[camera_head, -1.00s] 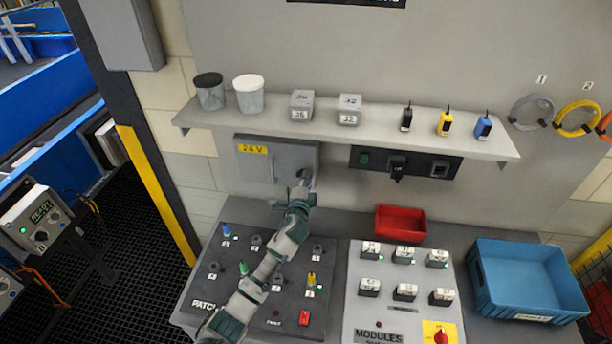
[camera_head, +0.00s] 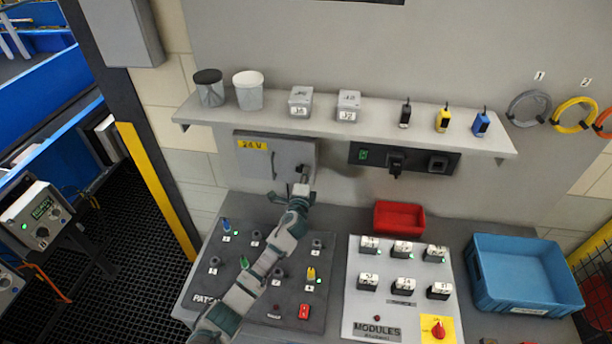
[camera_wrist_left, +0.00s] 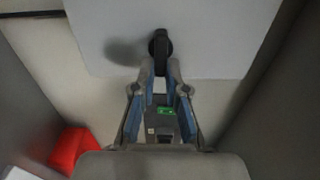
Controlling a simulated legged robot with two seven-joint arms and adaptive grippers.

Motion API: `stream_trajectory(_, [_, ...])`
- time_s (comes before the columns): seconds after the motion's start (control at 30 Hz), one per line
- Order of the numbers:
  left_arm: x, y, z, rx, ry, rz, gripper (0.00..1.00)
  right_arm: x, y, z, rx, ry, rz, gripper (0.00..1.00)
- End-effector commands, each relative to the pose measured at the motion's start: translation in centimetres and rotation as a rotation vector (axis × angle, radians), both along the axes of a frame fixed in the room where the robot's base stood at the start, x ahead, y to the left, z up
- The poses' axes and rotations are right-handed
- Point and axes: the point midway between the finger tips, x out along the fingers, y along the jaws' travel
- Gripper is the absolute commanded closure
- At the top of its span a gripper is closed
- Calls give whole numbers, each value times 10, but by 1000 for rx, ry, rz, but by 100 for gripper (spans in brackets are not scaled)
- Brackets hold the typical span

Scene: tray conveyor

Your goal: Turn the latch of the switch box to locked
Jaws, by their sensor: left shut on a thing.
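The switch box (camera_head: 282,150) is a grey box with a yellow "24 V" label, on the wall under the shelf. Its black latch (camera_head: 304,173) is at the right side of the box door. In the left wrist view the latch (camera_wrist_left: 160,43) stands upright in the picture, against the pale door (camera_wrist_left: 205,30). My left gripper (camera_head: 303,184) reaches up to the latch from below. In the left wrist view its fingertips (camera_wrist_left: 160,68) are closed on the latch's lower end, hiding that end. My right gripper is in neither view.
The shelf (camera_head: 370,131) overhangs the box and carries jars, small boxes and plugs. A socket strip (camera_head: 375,157) is to the right. The patch panel (camera_head: 225,270) lies under my left arm. A red bin (camera_head: 400,217) and a blue crate (camera_head: 525,275) stand right.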

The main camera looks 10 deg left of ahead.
Motion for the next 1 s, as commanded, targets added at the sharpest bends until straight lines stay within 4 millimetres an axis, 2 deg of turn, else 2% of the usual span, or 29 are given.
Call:
stream_trajectory(0.03, [-1,0,-8,1,13,1,100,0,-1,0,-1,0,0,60])
stream_trajectory(0.07, [-1,0,-8,1,13,1,83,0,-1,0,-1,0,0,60])
stream_trajectory(0.1, [-1,0,-8,1,12,1,73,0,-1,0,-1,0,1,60])
stream_trajectory(0.13, [-1,0,-7,1,12,0,65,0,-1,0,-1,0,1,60])
stream_trajectory(0.17, [-1,0,-7,0,11,0,62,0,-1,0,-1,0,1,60])
stream_trajectory(0.43, [-2,0,-2,0,4,0,62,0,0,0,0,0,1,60])
stream_trajectory(0.57, [-10,0,-2,-1,3,1,62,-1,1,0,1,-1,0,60])
stream_trajectory(0.67, [-25,0,-3,0,3,0,62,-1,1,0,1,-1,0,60])
stream_trajectory(1.0, [-96,-1,-5,-1,7,-1,62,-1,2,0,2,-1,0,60])
